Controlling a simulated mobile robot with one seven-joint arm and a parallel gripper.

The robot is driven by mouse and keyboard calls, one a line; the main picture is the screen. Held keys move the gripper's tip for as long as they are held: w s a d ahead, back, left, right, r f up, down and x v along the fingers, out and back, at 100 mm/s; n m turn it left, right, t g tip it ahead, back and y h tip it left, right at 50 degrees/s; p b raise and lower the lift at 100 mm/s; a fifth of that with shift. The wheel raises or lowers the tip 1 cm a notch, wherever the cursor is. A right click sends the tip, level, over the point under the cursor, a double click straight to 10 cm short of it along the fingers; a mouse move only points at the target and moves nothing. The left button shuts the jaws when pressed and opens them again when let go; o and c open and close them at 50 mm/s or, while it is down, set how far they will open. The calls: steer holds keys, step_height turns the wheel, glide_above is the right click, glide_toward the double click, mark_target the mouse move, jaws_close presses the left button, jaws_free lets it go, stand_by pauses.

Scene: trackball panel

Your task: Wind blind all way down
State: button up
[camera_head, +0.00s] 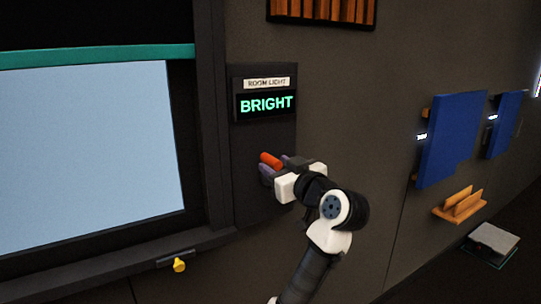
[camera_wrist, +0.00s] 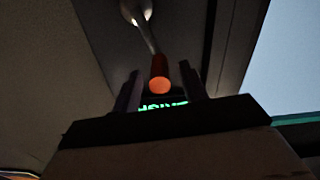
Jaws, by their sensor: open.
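The dark blind (camera_head: 90,22) hangs over the top part of the window, with a teal bar (camera_head: 95,56) along its lower edge. Below the bar the pale blue window pane (camera_head: 85,150) is uncovered. An orange handle (camera_head: 269,159) sits low on the dark wall panel. In the wrist view the orange handle (camera_wrist: 160,78) is on the end of a thin metal rod. My gripper (camera_head: 275,166) is at the handle, with its purple fingers open on either side of it. I cannot tell whether they touch it. The lower crank mount is hidden behind my gripper.
The panel (camera_head: 243,150) carries a "ROOM LIGHT" label (camera_head: 267,83) and a display (camera_head: 266,104) reading "BRIGHT" in green. A yellow knob (camera_head: 179,265) is under the window sill. Blue boards (camera_head: 452,138) and a wooden holder (camera_head: 459,206) are on the wall to the right.

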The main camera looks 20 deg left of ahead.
mark_target(270, 161)
steer(key=shift+p+x, duration=0.35)
steer(key=shift+x, duration=1.5)
jaws_close()
